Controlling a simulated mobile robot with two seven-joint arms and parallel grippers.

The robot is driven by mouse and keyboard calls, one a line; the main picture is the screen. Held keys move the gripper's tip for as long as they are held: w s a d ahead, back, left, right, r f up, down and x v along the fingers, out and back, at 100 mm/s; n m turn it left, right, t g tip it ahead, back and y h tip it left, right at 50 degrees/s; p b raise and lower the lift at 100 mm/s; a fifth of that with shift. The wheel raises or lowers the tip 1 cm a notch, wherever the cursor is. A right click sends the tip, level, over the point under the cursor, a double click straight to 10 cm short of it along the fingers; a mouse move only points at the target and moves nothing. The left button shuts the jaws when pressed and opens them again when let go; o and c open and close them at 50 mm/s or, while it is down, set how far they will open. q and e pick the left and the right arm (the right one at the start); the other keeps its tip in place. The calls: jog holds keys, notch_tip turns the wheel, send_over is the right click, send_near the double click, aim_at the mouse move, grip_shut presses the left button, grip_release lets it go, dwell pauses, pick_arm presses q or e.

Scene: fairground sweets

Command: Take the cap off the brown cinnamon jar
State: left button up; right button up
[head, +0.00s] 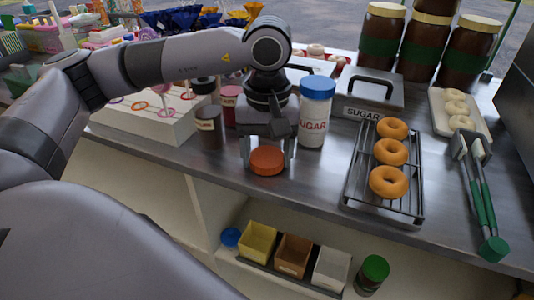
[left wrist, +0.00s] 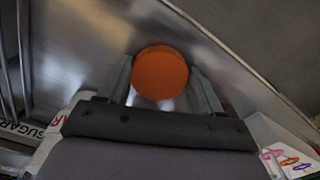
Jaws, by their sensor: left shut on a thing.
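My left gripper (head: 268,160) is shut on a round orange-brown cap (head: 267,161), with one finger on each side of it. In the left wrist view the cap (left wrist: 160,72) sits between the two fingers (left wrist: 160,85), with bare metal around it. I cannot tell whether the cap touches the counter. A dark brown jar with a pale label (head: 208,127) stands upright on the counter, left of and apart from the gripper. Its label is too small to read, and its top looks dark. My right gripper is not in view.
A sugar jar with a blue lid (head: 316,110) stands close to the right of the gripper, and a red jar (head: 229,108) to its left. A rack of doughnuts (head: 354,195) and tongs (head: 480,190) lie further right. The counter's front edge (head: 300,193) is near.

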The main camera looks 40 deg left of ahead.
aim_at(267, 159)
pick_arm(q)
jog(key=shift+f, duration=0.15)
jog(key=shift+f+b, duration=0.25)
jog(key=shift+b, duration=0.05)
jog(key=o, duration=1.2)
jog(key=shift+s, duration=0.15)
jog(key=shift+f, duration=0.1)
jog(key=shift+r+p, duration=0.45)
jog(key=shift+p, duration=0.05)
notch_tip(267, 159, up, 12)
jog(key=shift+f+p, duration=0.1)
jog(key=shift+p, duration=0.45)
